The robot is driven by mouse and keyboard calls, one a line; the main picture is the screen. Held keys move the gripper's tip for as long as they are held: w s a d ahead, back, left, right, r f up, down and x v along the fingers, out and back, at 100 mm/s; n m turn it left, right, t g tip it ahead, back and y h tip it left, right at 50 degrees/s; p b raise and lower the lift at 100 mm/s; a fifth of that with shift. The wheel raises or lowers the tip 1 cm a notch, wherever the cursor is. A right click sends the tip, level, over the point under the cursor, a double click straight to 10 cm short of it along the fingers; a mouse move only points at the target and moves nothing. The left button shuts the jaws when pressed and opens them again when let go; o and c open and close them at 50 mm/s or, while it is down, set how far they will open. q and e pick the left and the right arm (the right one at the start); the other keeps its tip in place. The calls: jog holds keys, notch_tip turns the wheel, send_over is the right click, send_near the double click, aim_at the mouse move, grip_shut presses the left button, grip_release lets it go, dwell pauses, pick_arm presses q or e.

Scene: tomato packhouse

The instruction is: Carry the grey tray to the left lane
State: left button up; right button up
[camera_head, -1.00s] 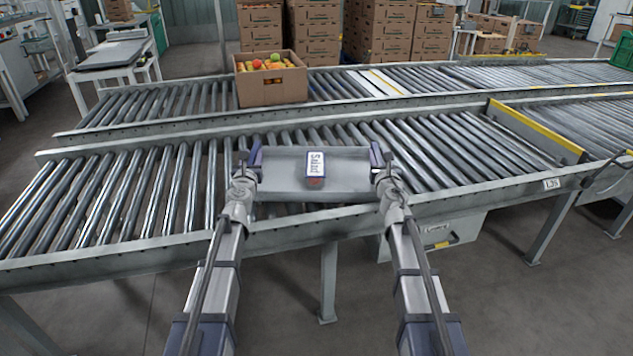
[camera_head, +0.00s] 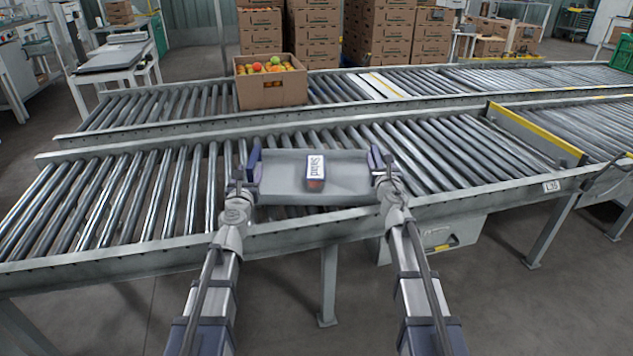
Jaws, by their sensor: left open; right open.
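The grey tray (camera_head: 347,183) is a shallow, wide tray at the front side of the near roller conveyor (camera_head: 110,195). I cannot tell whether the tray rests fully on the rollers. No marking in view names a left lane.
Bare rollers lie left and right of the tray. A yellow-topped barrier (camera_head: 538,133) crosses the near conveyor at the right. A cardboard box of tomatoes (camera_head: 272,90) stands on the far conveyor (camera_head: 165,108). Stacked cartons (camera_head: 385,35) stand behind. A metal rail (camera_head: 130,252) edges the front.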

pick_arm(q)
jog(key=s, duration=0.5)
pick_arm(e)
jog(key=shift+s, duration=0.15)
jog(key=s, duration=1.1)
jog(key=shift+s, duration=0.4)
